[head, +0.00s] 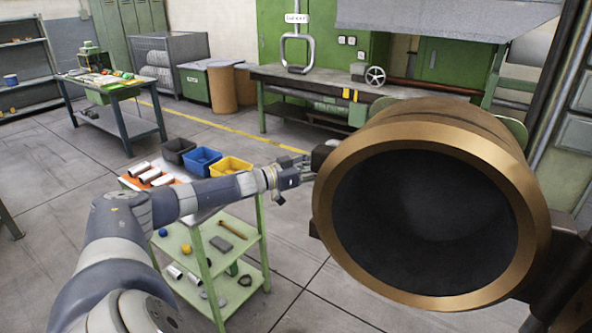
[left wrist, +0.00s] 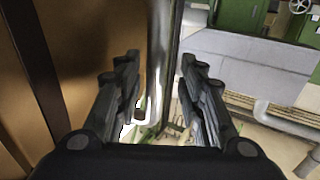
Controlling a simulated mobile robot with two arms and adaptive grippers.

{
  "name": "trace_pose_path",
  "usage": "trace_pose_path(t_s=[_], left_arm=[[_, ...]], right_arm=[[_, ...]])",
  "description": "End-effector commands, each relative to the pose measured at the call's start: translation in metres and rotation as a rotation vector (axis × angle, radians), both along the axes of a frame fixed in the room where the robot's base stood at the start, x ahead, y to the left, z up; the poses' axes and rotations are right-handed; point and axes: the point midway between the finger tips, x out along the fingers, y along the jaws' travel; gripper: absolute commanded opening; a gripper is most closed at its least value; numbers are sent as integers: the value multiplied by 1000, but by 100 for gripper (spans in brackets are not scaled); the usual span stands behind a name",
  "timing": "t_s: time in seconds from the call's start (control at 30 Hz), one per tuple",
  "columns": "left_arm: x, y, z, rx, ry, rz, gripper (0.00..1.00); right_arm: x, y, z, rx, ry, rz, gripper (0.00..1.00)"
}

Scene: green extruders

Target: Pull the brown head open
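The brown head (head: 365,140) is a large round part with a bronze rim and a dark hollow face, at the right of the head view. Its brown side (left wrist: 90,35) fills the left of the left wrist view. My left gripper (head: 302,168) is just left of the rim in the head view, by a dark bracket (head: 322,156) on the head's side. In the left wrist view my left gripper (left wrist: 160,75) has its two fingers apart. A grey upright strip shows between them; I cannot tell whether anything touches it. My right gripper is not in view.
A green trolley (head: 245,238) with coloured bins (head: 202,160) and loose parts stands below my left arm. Open floor (head: 345,300) lies below the head.

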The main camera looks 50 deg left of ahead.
Motion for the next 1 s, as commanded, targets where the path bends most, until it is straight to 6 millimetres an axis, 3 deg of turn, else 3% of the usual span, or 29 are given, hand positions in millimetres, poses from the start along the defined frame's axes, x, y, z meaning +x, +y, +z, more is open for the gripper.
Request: trace_pose_path(t_s=[0.6, 1.0], left_arm=[[-60, 15, -2, 2, 8, 0, 36], [-89, 22, -1, 0, 3, 0, 36]], right_arm=[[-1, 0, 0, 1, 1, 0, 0], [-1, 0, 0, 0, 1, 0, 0]])
